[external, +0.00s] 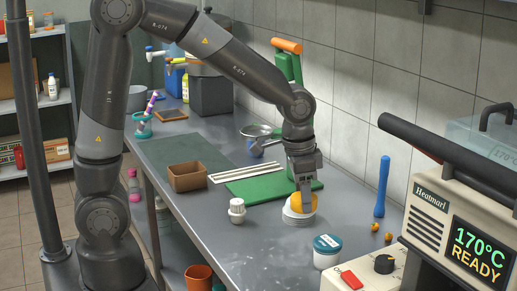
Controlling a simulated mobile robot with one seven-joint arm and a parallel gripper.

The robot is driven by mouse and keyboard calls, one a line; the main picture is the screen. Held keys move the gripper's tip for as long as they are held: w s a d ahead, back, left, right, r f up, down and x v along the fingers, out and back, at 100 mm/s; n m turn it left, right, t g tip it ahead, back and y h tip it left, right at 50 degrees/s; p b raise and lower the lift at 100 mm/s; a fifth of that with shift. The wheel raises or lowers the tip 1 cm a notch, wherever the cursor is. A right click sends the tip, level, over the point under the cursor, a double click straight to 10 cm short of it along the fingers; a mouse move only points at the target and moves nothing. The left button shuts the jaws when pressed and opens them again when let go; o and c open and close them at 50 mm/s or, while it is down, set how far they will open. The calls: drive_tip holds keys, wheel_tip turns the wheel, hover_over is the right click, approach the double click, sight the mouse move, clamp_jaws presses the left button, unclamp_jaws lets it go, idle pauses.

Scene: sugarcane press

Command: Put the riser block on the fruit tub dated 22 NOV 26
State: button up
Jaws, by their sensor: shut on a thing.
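My gripper (303,203) points down over the counter, its jaws shut on a rounded yellow-orange thing (298,207). A low white round piece (298,220) shows right below the yellow-orange thing; I cannot tell if they touch or are one object. The fingers hide part of both. A white tub with a teal lid (327,243) stands in front, nearer the counter's front edge; its label is too small to read, so I cannot tell its date. I cannot clearly make out which thing is the riser block.
A white ribbed-cap container (237,211) stands left of my gripper. A green board (255,188) and a brown open box (187,177) lie behind. A blue pestle-like rod (382,187), small orange balls (388,237) and the Heatmarl machine (440,215) are at right.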

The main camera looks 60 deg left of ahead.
drive_tip(key=s+d+r, duration=0.2)
drive_tip(key=s+d, duration=0.1)
drive_tip(key=d, duration=0.7)
hover_over(329, 241)
drive_tip(key=shift+m, duration=0.3)
drive_tip(key=f, duration=0.7)
drive_tip(key=shift+s, duration=0.25)
drive_tip(key=shift+a+f, duration=0.1)
drive_tip(key=shift+f, duration=1.95)
drive_tip(key=o, duration=1)
drive_tip(key=shift+f, duration=0.15)
